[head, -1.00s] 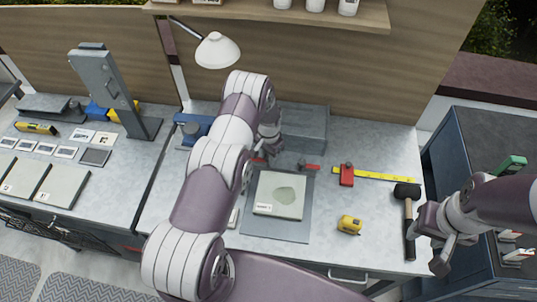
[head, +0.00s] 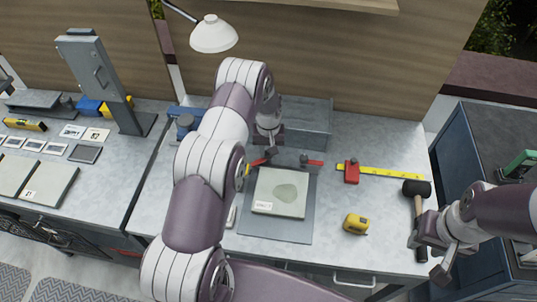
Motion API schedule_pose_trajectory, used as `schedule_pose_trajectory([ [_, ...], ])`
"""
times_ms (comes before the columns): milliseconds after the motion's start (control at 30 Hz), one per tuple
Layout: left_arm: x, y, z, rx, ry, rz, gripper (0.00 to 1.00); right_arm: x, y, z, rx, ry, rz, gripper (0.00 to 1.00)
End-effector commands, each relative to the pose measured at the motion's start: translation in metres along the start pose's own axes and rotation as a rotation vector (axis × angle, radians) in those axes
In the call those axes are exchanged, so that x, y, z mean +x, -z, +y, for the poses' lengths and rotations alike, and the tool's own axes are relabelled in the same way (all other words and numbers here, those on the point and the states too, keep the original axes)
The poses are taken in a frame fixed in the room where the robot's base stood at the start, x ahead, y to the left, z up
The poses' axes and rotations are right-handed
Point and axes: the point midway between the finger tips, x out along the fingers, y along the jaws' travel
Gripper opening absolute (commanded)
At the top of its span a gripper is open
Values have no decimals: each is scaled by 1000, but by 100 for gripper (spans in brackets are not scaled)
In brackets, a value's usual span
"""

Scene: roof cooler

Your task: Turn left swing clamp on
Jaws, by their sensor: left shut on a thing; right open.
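A tile (head: 279,192) with a grey-green patch lies on a grey plate (head: 272,229) on the bench. Two swing clamps stand at the plate's back edge. The left swing clamp (head: 257,161) shows a red arm pointing left and a dark part beside it. The right swing clamp (head: 314,162) has its red arm pointing right. My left gripper (head: 270,144) is at the left clamp, shut on it; its fingertips are small and partly hidden. My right gripper (head: 438,252) is open and empty near the hammer (head: 419,206), at the bench's right front.
A yellow tape measure (head: 355,224) lies at front right. A white lamp (head: 213,33) hangs above. My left arm hides the bench's left part.

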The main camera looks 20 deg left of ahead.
Motion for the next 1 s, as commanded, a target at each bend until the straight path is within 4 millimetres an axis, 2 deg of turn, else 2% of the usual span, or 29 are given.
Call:
schedule_pose_trajectory([
  [33, 4, 0, 0, -41, 0, 0, 0, 8, -1, 0, 0, 0, 0, 43],
  [400, 2, 0, 1, -391, 0, -1, 0, 32, -4, 0, 0, 0, 0, 43],
  [700, 1, 0, 2, -642, 0, -1, 0, 44, -5, 0, 0, 0, 0, 43],
  [1000, 0, 1, 2, -804, 0, 0, 0, 51, -6, 0, 0, 0, 0, 43],
])
